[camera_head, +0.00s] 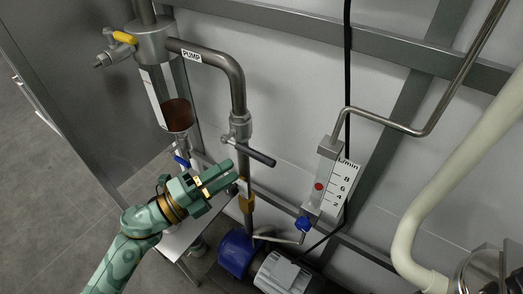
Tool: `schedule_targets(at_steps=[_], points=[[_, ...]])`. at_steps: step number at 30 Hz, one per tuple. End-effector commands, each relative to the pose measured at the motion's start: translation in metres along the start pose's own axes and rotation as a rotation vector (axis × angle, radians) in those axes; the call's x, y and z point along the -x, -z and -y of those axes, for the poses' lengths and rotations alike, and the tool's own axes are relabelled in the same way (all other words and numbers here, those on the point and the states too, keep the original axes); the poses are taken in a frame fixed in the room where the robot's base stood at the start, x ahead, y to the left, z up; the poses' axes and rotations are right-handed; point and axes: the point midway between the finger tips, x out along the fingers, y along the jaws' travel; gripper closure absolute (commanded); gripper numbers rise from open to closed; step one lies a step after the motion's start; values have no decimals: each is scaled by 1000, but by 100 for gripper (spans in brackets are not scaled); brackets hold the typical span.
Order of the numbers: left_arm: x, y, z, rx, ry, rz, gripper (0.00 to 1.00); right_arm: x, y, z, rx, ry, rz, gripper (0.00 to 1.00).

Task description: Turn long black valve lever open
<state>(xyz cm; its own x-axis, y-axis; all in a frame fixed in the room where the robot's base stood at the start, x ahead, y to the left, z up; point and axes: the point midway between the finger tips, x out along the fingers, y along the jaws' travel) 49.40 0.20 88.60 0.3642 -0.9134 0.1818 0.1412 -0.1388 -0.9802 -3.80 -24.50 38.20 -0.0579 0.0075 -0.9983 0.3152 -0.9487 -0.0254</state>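The long black valve lever (256,155) is on a metal valve (240,127) in the steel pipe below the bend marked PUMP. It points down and to the right in the camera_head view, away from the pipe. My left gripper (235,172) is just below and left of the lever. Its two green fingers point right toward the pipe, with a narrow gap between them and nothing seen held. The fingertips appear apart from the lever, though the depth between them is hard to tell. My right gripper is not in view.
A yellow-handled valve (124,38) and a glass vessel with brown liquid (177,113) stand upper left. A flow meter (325,182) is to the right. A blue pump (237,252) with a grey motor (282,272) is below. A cream hose (428,200) runs at far right.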

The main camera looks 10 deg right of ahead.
Motion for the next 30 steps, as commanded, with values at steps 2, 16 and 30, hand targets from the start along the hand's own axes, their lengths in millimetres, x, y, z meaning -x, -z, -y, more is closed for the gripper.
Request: schedule_targets(at_steps=[2,16,30], points=[[-22,0,0,1,4,0,61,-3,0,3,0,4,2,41],[-100,-1,-2,4,0,2,61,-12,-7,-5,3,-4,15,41],[-102,-1,-1,4,-1,3,100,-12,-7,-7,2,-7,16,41]])
